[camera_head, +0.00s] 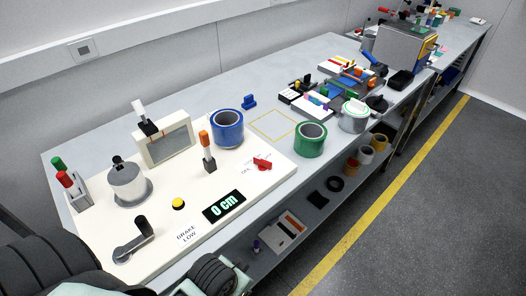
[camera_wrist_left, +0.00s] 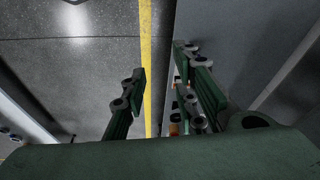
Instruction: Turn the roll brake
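A cream panel board (camera_head: 95,250) lies on the near end of the bench. A black lever with a grey, rounded end (camera_head: 134,240) lies at its front left corner, to the left of a printed label reading "BRAKE LOW" (camera_head: 186,234). A pale roll (camera_head: 127,182) sits on a grey disc behind the lever. A display (camera_head: 224,206) reads "0 cm". My left gripper (camera_wrist_left: 160,65) is open and empty in the left wrist view, with floor and a yellow line behind its fingers. Neither gripper's fingers show in the head view.
The board also carries a yellow button (camera_head: 178,204), an orange-topped lever (camera_head: 207,150), a red knob (camera_head: 262,164) and a framed screen (camera_head: 168,146). Blue (camera_head: 227,128) and green (camera_head: 310,139) rolls stand beyond. Red and green handles (camera_head: 65,180) stand at the left.

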